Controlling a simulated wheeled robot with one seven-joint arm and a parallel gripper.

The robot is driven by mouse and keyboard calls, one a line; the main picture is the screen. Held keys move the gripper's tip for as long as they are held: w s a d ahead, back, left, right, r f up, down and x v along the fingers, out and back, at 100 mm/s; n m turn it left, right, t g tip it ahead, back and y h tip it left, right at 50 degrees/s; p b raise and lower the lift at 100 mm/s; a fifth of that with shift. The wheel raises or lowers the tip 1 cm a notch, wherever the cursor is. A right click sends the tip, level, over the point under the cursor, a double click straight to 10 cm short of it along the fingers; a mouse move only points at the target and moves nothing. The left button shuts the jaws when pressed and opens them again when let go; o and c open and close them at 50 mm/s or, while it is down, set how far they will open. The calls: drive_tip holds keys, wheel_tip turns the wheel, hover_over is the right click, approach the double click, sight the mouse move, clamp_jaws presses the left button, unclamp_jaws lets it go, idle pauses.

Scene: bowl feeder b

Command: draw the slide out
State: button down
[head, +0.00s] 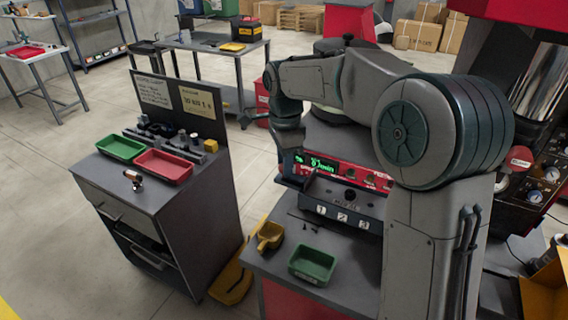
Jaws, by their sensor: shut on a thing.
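The black feeder unit (340,203) with tags 1, 2 and 3 on its front stands on the grey bench at the lower middle. A red panel with a green lit display (322,163) is behind it. My gripper (291,174) reaches down at the unit's left end, beside the display. It is shut on what appears to be the slide, at that left end. The fingertips and the slide itself are small and dark, largely hidden by my gripper, so I cannot tell how far out the slide is.
A green tray (312,265) and a yellow scoop (270,236) sit on the bench's front. A grey cabinet at left carries another green tray (121,148), a red tray (163,166) and a small copper-coloured part (133,178).

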drive_tip(key=shift+w+a+r, duration=0.1)
drive_tip(key=shift+a+r, duration=0.05)
drive_tip(key=c, duration=1.3)
unclamp_jaws()
drive_tip(key=shift+c, duration=0.2)
drive_tip(key=shift+o, duration=1.4)
drive_tip(key=shift+a, duration=0.15)
drive_tip(key=shift+r, duration=0.1)
wheel_tip(320, 180, up, 13)
drive_tip(key=shift+r, duration=0.2)
